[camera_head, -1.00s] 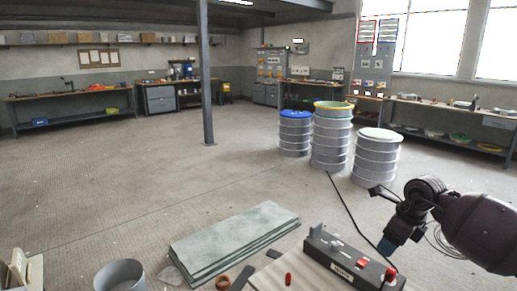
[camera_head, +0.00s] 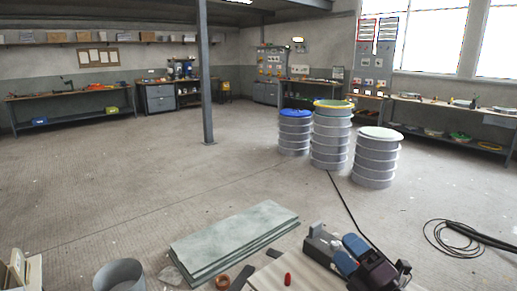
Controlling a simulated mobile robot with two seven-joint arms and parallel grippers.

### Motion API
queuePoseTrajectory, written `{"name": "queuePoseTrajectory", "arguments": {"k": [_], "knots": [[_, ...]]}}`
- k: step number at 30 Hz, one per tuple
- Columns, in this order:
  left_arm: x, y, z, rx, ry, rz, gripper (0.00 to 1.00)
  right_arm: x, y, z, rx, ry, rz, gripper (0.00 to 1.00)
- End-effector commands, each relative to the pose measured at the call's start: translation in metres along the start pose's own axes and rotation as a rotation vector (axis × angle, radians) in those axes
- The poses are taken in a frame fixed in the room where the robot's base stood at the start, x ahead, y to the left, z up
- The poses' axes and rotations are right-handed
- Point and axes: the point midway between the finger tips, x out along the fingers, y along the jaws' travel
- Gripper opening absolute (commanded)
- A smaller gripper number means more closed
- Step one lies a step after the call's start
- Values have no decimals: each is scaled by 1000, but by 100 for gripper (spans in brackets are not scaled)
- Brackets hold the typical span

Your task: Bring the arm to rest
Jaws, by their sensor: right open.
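The rest of my right arm is out of view. My left gripper is not in view.
A red object (camera_head: 287,279) lies on the bench. Stacked grey-green slabs (camera_head: 225,243) and a grey bucket (camera_head: 120,276) are to the left. Several drums stand beyond, including a white-lidded one (camera_head: 375,160). Coiled black hose (camera_head: 465,236) lies right. A post (camera_head: 206,75) rises mid-floor.

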Motion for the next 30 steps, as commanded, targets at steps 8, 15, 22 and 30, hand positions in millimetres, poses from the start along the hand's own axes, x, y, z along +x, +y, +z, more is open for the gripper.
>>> {"name": "queuePoseTrajectory", "arguments": {"k": [8,15,22,30], "knots": [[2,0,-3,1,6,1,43,-73,-25,36,460,-529,-79,63],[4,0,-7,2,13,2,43,-162,-65,34,833,-962,-249,63],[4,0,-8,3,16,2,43,-244,-92,-3,1128,-1296,-468,63],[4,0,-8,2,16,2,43,-295,-97,-42,1300,-1486,-647,63]]}}
